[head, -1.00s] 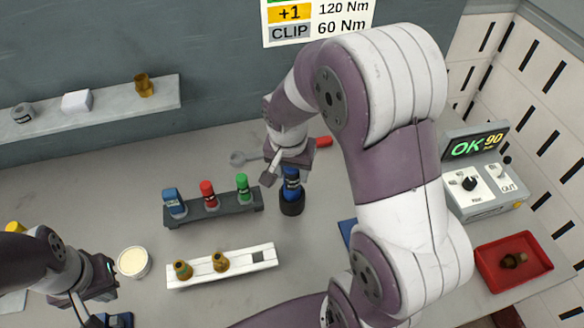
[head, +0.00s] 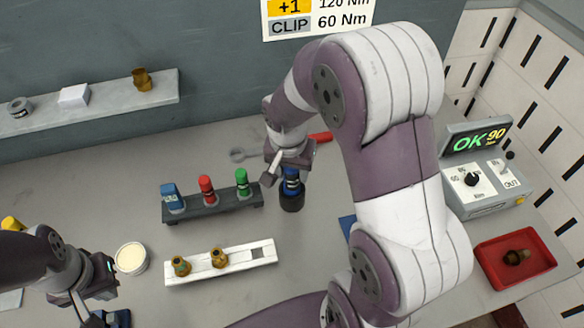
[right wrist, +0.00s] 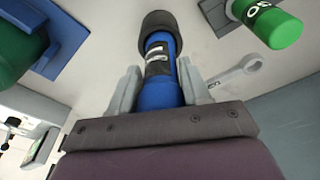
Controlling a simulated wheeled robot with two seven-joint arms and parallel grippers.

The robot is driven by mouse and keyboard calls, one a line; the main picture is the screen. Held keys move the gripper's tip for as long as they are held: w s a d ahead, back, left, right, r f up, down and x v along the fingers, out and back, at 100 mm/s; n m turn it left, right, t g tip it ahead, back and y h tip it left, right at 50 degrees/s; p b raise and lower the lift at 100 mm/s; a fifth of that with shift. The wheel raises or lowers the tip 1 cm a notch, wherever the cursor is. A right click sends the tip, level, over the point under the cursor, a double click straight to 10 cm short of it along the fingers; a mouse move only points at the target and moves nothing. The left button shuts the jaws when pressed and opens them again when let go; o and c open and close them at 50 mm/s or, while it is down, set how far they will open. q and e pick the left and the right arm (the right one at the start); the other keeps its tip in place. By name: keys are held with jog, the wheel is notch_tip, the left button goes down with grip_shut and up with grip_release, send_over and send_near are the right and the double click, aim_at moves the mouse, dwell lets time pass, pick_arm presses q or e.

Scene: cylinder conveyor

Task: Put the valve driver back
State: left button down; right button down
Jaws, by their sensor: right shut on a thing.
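My right gripper (head: 288,172) is shut on a blue driver (head: 291,184), which is upright to the right of the tool rack. I cannot tell whether that end touches the table. The dark rack (head: 212,208) holds a blue tool (head: 173,198), a red driver (head: 206,190) and a green driver (head: 242,183). My left gripper (head: 98,290) is at the lower left, its fingertips unclear.
A white tray (head: 220,270) with two brass fittings lies in front of the rack, beside a round cream-filled pot (head: 131,259). A wrench (head: 240,155) lies behind. A tester (head: 485,180) reads OK 90; a red bin (head: 490,272) holds a brass part.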

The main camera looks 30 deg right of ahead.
jog(key=shift+f+b, duration=0.3)
jog(key=shift+f, duration=0.3)
jog(key=shift+c, duration=2.2)
grip_release()
jog(key=shift+f, duration=0.1)
notch_tip(320, 180, up, 7)
jog(key=p, duration=0.5)
jog(key=shift+f+p, duration=0.2)
jog(key=shift+p, duration=0.2)
